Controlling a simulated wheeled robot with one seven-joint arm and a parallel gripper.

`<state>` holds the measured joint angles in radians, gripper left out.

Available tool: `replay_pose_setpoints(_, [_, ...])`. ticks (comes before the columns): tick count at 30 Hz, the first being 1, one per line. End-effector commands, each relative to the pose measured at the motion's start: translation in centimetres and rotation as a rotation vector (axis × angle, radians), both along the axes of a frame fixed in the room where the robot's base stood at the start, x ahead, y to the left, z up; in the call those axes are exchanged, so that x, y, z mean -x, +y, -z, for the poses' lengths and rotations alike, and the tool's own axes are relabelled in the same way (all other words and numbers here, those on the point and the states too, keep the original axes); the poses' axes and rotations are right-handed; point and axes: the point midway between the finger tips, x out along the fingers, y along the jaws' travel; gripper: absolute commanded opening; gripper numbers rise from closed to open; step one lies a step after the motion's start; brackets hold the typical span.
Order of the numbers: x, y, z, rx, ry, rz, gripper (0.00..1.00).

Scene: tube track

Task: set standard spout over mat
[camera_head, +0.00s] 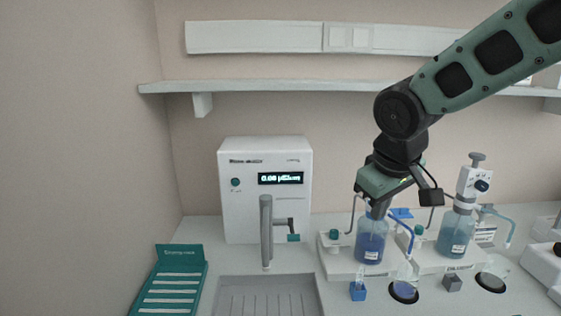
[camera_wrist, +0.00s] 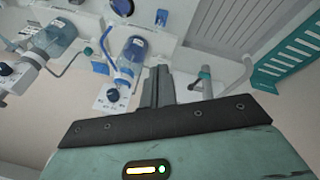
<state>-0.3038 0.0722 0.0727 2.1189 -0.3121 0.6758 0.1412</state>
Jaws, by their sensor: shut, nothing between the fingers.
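In the head view, a bottle of blue liquid (camera_head: 370,246) stands on a white base, its top partly hidden by my gripper. A blue curved spout (camera_head: 405,230) reaches out on its right, with the tip hanging down. A dark round mat (camera_head: 404,291) lies in front, with a clear vessel above it. A second bottle (camera_head: 455,232) with a paler spout (camera_head: 500,223) stands to the right, near another dark mat (camera_head: 491,283). My gripper (camera_head: 378,210) is shut and empty at the first bottle's top. In the wrist view, its fingers (camera_wrist: 157,85) are beside the blue bottle (camera_wrist: 133,50); contact is unclear.
A white unit with a display (camera_head: 265,200) and grey tap (camera_head: 266,230) stands left, above a ribbed drain tray (camera_head: 268,280). A teal rack (camera_head: 170,285) lies further left. A blue block (camera_head: 358,291) and a grey block (camera_head: 452,284) sit in front of the bottles. A shelf (camera_head: 280,86) runs overhead.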

Motion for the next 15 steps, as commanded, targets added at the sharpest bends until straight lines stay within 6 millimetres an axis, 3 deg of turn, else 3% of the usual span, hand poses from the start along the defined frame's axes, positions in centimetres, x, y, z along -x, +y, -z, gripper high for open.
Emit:
replay_pose_setpoints(3, [7.2,3.8,2.8,-0.048,0.110,-0.085,0.00])
replay_pose_setpoints(9, [18.0,6.4,6.4,-0.082,0.267,-0.188,0.00])
replay_pose_setpoints(12, [21.5,6.6,7.6,-0.084,0.314,-0.215,0.00])
replay_pose_setpoints(15, [23.3,6.5,8.1,-0.083,0.340,-0.229,0.00])
